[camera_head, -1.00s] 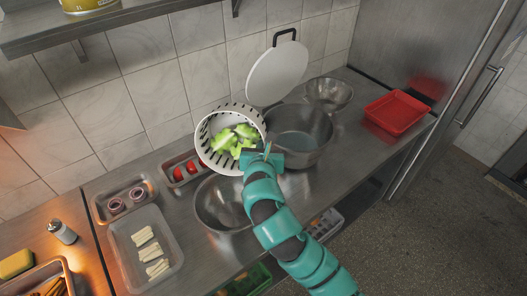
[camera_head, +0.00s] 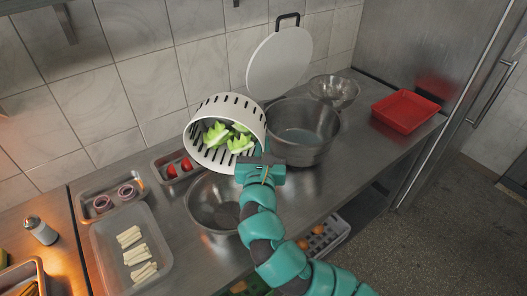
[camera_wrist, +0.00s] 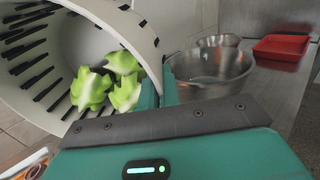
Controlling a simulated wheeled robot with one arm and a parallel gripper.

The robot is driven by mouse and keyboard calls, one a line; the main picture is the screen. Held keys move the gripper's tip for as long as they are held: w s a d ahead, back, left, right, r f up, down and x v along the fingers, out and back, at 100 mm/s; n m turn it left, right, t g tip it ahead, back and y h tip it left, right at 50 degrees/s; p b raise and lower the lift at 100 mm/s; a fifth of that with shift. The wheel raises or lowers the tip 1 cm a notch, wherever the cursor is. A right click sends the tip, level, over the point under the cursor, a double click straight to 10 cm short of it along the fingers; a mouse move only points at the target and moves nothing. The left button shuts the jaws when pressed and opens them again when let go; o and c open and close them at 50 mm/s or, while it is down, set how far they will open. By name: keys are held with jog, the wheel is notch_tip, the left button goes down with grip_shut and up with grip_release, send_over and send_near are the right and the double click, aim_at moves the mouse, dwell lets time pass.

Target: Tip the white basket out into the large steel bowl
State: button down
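The white slotted basket (camera_head: 211,109) is held in the air, tipped on its side with its mouth toward the front. Green lettuce pieces (camera_head: 216,133) are still inside it, and they also show in the wrist view (camera_wrist: 123,92). My gripper (camera_head: 262,160) is shut on the basket's right rim; in the wrist view the rim runs between the fingers (camera_wrist: 160,90). A wide steel bowl (camera_head: 203,214) stands on the counter below the basket, partly hidden by my arm; its visible inside shows no food. A deeper steel bowl (camera_head: 322,148) stands to the right.
A smaller steel bowl (camera_head: 345,88) and a red tray (camera_head: 406,110) are further right. Containers with tomato (camera_head: 172,171), onion rings (camera_head: 102,203) and pale strips (camera_head: 130,237) are at left.

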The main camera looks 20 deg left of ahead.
jog(key=shift+s+d+f+t+y+b, duration=0.15)
jog(key=shift+s+t+b, duration=0.2)
jog(key=shift+b, duration=0.55)
jog(key=shift+s+a+f+t+y+b, duration=0.1)
jog(key=shift+s+t+b, duration=0.2)
jog(key=shift+b, duration=0.6)
jog(key=shift+s+d+f+t+y+b, duration=0.15)
jog(key=shift+s+t+b, duration=0.15)
jog(key=shift+b, duration=0.6)
jog(key=s+t+b, duration=0.1)
jog(key=t+b, duration=0.1)
jog(key=b, duration=0.4)
jog(key=s+f+n+t+y+b, duration=0.1)
jog(key=s+t+b, duration=0.1)
jog(key=b, duration=0.5)
jog(key=s+t+y+b, duration=0.1)
jog(key=s+t+b, duration=0.1)
jog(key=b, duration=0.4)
jog(key=shift+s+d+f+n, duration=0.15)
jog(key=shift+d+f+n, duration=0.1)
jog(key=shift+f+n, duration=0.05)
jog(key=shift+r, duration=0.1)
